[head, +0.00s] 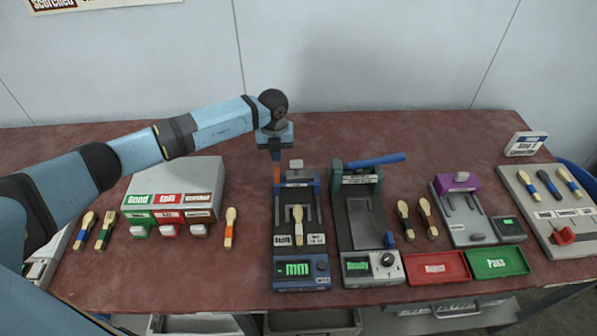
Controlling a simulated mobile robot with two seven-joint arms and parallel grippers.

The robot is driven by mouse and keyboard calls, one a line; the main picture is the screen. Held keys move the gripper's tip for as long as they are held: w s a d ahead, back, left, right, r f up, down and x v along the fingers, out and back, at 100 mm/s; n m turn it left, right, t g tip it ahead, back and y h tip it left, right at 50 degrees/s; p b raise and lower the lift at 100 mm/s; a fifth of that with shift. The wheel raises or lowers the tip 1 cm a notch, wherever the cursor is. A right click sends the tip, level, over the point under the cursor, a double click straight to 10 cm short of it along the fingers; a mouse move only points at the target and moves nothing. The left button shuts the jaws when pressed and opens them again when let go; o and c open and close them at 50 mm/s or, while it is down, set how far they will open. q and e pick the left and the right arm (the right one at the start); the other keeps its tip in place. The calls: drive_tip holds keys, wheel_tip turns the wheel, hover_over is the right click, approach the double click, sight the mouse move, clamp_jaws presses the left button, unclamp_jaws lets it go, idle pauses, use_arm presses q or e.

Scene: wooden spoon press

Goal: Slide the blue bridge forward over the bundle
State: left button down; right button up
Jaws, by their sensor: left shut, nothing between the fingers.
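The blue bridge (300,178) spans the back end of a dark measuring device with a green "mm" display. A light knob stands on top of it. A wooden spoon with a pale handle band (298,227) lies on the device's bed, in front of the bridge; whether it is one piece or a bundle I cannot tell. My left gripper (276,174) points down at the bridge's left back corner, shut and empty, with orange at its tips. Whether it touches the bridge I cannot tell. My right gripper is out of view.
A dark press (365,225) with a blue lever (376,160) stands close on the right. A grey sorting box (172,183) and a spoon with an orange band (230,228) are on the left. Red (437,268) and green trays (497,262) lie at the front right.

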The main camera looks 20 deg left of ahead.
use_arm(q)
drive_tip(key=shift+f, duration=0.1)
wheel_tip(320, 180, down, 2)
drive_tip(key=shift+b, duration=0.7)
